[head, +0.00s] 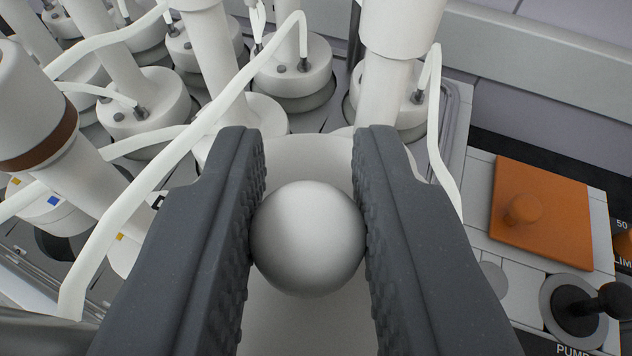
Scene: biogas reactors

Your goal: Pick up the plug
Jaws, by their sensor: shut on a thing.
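A pale grey-white round knob (308,240), which looks like the top of the plug, sits between the two dark ridged jaws of my gripper (308,205). Both jaws touch its sides, so the gripper is shut on it. A white rounded body (300,160) shows behind and below the knob. I cannot tell whether it is part of the plug or a reactor lid under it. The lower part of the plug is hidden by the knob and the jaws.
Several white reactors (290,72) with hoses (180,140) crowd the back and left. A thick white column (385,85) stands close behind the right jaw. At right is a panel with an orange plate (550,215) and a black knob (578,310). A wall runs along the back right.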

